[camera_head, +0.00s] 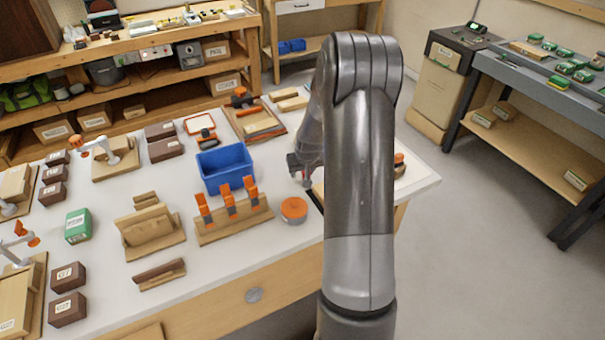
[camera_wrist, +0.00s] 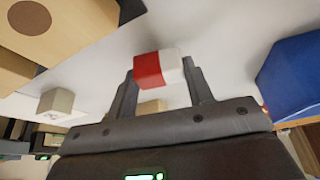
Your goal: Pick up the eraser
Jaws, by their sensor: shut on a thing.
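The eraser (camera_wrist: 160,68) is a small block, red on one side and white on the other, in the upper middle of the wrist view. My gripper (camera_wrist: 159,72) is shut on it, with one finger on each side. In the head view my gripper (camera_head: 304,176) is over the right part of the white bench, partly behind my own arm. The eraser is too small and covered there to make out clearly. I cannot tell whether it touches the bench top.
A blue bin (camera_head: 225,168) stands left of my gripper. An orange round item (camera_head: 294,209) and a wooden rack with orange-topped tools (camera_head: 235,221) are close by in front. In the wrist view a wooden block (camera_wrist: 60,40) is at upper left.

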